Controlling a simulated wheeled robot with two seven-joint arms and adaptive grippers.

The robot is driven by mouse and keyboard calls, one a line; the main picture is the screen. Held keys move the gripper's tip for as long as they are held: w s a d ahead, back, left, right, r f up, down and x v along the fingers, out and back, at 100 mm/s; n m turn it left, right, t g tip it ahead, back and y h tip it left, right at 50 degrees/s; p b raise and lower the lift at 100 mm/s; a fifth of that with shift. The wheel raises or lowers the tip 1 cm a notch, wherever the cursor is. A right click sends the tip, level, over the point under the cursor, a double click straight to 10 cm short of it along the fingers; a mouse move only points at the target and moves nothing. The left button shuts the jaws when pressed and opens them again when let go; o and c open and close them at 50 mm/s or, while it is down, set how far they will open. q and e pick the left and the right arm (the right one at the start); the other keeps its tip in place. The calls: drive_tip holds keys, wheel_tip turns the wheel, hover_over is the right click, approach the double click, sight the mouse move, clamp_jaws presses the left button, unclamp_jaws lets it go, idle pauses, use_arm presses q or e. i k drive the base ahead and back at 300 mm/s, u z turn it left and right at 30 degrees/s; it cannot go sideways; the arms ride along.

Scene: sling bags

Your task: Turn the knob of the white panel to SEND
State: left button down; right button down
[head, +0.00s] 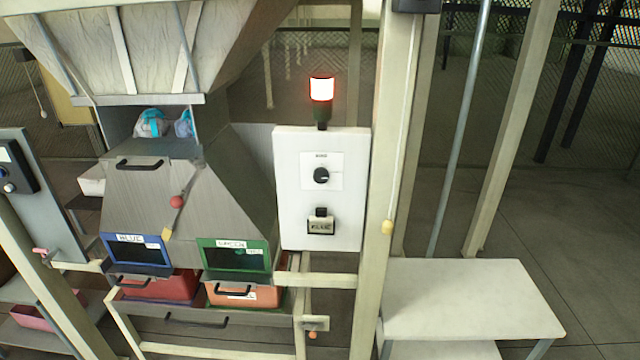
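The white panel (346,225) stands upright right of the grey metal hopper. A black round knob (321,175) sits on a white plate in its upper half. A small label above the knob appears to read SEND, but it is tiny. The knob has a light mark toward its right side; its exact setting is hard to tell. Below the knob is a black fitting with a small label plate (321,227). A red lamp (321,90) glows on top of the panel. Neither of my grippers is in view.
A cream post (385,180) with a hanging cord stands just right of the panel. A white table (470,295) is at lower right. The hopper (150,200) has blue-framed and green-framed windows above red and orange bins. A grey panel (35,190) is at far left.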

sight(321, 176)
drive_tip(key=k, duration=0.9)
drive_tip(key=z, duration=0.75)
drive_tip(key=i, duration=0.85)
drive_tip(key=z, duration=0.45)
drive_tip(key=i, duration=0.8)
drive_tip(key=u, duration=1.15)
drive_tip(key=i, duration=0.8)
drive_tip(key=u, duration=0.9)
